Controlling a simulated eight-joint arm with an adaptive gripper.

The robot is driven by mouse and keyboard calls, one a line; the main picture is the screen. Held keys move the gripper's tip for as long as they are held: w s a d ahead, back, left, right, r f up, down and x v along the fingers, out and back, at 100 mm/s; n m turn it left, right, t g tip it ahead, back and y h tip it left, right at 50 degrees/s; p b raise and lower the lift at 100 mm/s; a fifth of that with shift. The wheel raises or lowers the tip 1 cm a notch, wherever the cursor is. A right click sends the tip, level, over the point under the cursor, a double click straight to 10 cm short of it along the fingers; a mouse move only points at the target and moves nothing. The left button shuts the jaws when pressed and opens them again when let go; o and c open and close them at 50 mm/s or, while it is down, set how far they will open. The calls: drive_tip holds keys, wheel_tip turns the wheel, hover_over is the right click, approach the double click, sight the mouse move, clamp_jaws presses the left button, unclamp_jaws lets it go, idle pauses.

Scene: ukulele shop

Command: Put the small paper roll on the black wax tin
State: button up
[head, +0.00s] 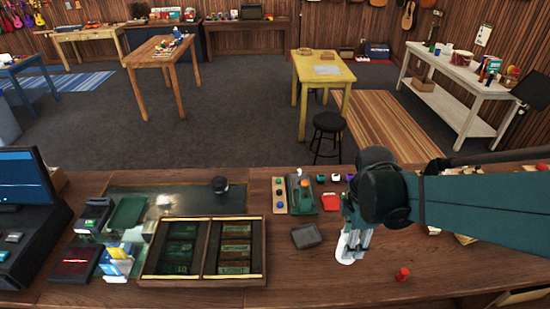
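My gripper (354,248) is pointed down over the right middle of the wooden counter, its grey fingers low near the surface. A white rounded thing (344,256) shows at its fingertips; I cannot tell whether it is the small paper roll or whether the fingers hold it. A small black round container (220,185) stands on the dark glossy mat to the left and may be the black wax tin. A dark squarish case (306,236) lies just left of my gripper. Part of the counter is hidden behind my arm.
An open wooden cash tray (204,275) with banknotes fills the counter's left middle. A small red object (403,274) lies right of my gripper. A red item (329,202) and several small tins stand behind it. A monitor (24,178) is at far left.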

drive_tip(key=shift+w, duration=0.15)
drive_tip(key=w+a+r, duration=0.3)
drive_tip(key=w+a, duration=0.6)
drive_tip(key=w, duration=0.4)
drive_tip(key=w+a+r, duration=0.3)
drive_tip(key=w+a, duration=0.6)
drive_tip(key=w, duration=0.4)
drive_tip(key=w+a, duration=0.4)
drive_tip(key=a, duration=0.4)
drive_tip(key=w+a+m, duration=0.1)
drive_tip(key=w+a, duration=0.4)
drive_tip(key=a, duration=0.4)
drive_tip(key=w+a, duration=0.4)
drive_tip(key=a, duration=0.5)
drive_tip(key=shift+w+a+b, duration=0.25)
drive_tip(key=shift+w+b, duration=0.05)
drive_tip(key=shift+w, duration=0.05)
wheel_tip(320, 180, down, 6)
drive_tip(key=shift+f, duration=0.1)
